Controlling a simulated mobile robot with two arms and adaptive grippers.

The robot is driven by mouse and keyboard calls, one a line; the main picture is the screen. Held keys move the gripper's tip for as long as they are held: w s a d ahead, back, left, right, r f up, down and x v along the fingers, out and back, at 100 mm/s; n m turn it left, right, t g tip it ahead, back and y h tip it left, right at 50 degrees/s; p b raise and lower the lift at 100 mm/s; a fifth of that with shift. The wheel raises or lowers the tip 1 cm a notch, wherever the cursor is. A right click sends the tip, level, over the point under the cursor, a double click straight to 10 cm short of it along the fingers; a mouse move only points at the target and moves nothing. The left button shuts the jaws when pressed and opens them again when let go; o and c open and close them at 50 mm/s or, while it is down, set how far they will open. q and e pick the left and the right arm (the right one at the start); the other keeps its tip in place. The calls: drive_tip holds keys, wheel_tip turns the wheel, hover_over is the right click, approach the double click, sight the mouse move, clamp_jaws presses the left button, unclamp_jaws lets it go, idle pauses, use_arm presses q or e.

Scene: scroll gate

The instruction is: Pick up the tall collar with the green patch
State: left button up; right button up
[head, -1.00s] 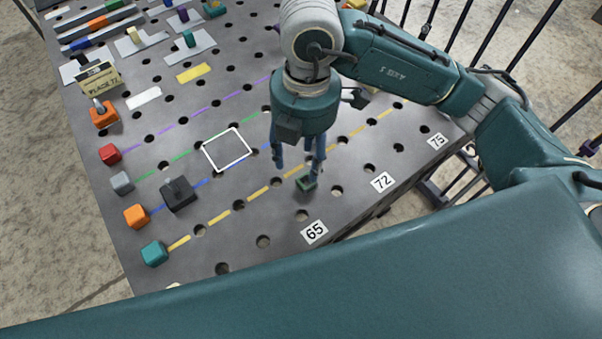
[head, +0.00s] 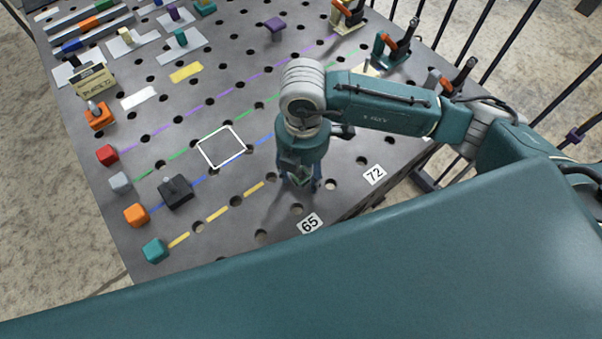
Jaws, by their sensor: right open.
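The collar with the green patch (head: 301,180) is a small dark piece with a green top on the perforated grey table, near the front edge and above the 65 label. My right gripper (head: 302,184) points down over it with its fingers open, one on either side. The gripper body hides much of the collar, so I cannot tell its height or whether the fingers touch it. My left gripper is not in view.
A dark block (head: 175,191) sits on the blue line. Coloured cubes, such as the teal one (head: 155,250), line the left edge. A white square outline (head: 222,147) is empty. Orange-handled clamps (head: 392,43) stand at the back right.

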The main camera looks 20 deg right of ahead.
drive_tip(key=shift+c, duration=0.5)
clamp_jaws()
drive_tip(key=shift+r, duration=0.15)
